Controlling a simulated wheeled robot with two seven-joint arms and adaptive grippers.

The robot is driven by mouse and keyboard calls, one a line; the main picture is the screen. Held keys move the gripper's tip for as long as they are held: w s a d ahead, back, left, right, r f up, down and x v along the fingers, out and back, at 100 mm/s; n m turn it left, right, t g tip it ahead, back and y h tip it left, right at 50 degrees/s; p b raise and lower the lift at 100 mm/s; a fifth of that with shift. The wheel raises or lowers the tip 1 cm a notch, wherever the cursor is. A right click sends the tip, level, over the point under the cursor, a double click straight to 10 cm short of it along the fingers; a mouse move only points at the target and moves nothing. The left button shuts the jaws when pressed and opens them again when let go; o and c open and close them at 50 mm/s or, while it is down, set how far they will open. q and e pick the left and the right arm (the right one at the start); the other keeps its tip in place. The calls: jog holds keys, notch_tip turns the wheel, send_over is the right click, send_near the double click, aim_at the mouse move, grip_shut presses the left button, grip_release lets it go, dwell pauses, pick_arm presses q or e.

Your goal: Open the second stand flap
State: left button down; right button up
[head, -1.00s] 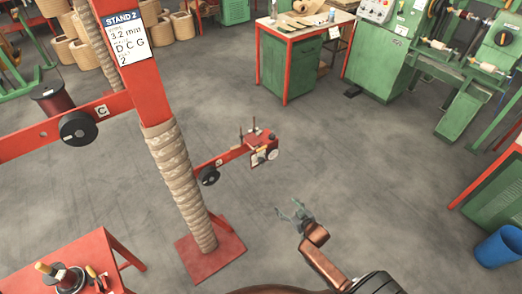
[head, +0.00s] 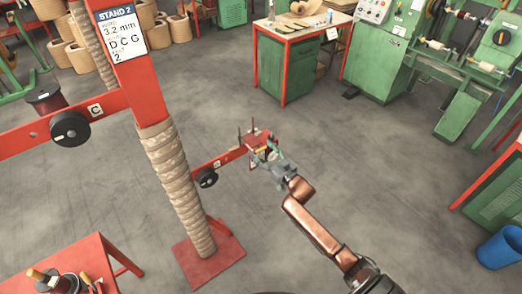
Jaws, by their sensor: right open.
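The second stand is a red post (head: 140,95) wrapped in tan rope, with a sign (head: 122,35) reading "STAND 2". A low red arm with a black knob (head: 207,178) reaches right from the post. At its end is a small red head (head: 257,139) with upright pins, which I take to hold the flap; its details are too small to tell. My right gripper (head: 267,157) is open at the near side of this head and covers part of it. I cannot tell whether it touches. My left gripper is not in view.
A red table (head: 95,255) stands at the lower left. A green bench (head: 285,65) and green machines stand at the back. A blue bin (head: 500,247) is at the right. The grey floor between is clear.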

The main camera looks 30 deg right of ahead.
jog(key=shift+w, duration=0.35)
jog(key=shift+c, duration=0.4)
jog(key=c, duration=1.6)
jog(key=shift+r, duration=0.1)
